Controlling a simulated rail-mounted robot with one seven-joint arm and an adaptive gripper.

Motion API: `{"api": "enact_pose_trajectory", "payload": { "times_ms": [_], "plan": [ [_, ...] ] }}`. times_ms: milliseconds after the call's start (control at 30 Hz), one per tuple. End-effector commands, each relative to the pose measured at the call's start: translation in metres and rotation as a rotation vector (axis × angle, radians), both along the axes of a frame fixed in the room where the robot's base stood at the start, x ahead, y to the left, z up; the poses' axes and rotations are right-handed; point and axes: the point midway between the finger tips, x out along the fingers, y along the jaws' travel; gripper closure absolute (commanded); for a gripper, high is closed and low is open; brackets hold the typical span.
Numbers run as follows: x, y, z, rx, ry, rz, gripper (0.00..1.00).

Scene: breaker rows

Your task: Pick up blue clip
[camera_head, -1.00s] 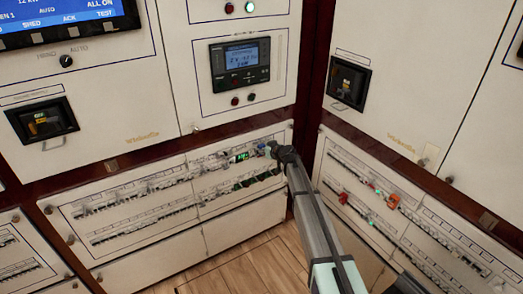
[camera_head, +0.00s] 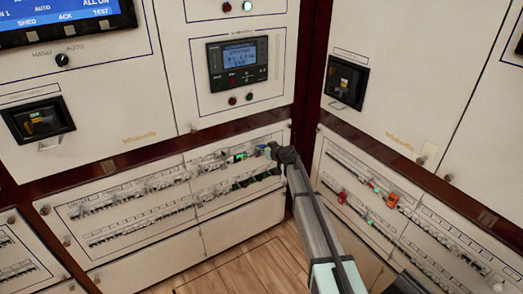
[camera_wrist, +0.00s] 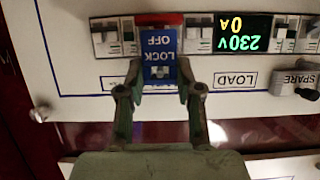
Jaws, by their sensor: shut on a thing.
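The blue clip (camera_wrist: 160,55) shows in the wrist view as a blue tag with "LOCK OFF" printed upside down, with a red part (camera_wrist: 159,19) along its upper edge. It is at the breaker row, between the fingers of my gripper (camera_wrist: 159,72). My gripper is shut on the clip, one finger at each side of its lower part. In the head view my gripper (camera_head: 272,150) is at the right end of the upper breaker row, and the clip is too small there to make out clearly.
A black knob (camera_wrist: 307,92) sticks out at the right. The adjoining right panel carries red and orange parts (camera_head: 392,200).

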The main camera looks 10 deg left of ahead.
Motion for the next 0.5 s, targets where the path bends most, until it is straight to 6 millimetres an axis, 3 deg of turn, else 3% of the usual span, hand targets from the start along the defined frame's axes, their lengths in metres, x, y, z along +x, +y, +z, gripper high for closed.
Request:
{"api": "enact_pose_trajectory", "payload": {
  "times_ms": [500],
  "plan": [
    [-0.089,-0.067,-0.002,0.001,0.001,-0.002,0.97]
  ]
}}
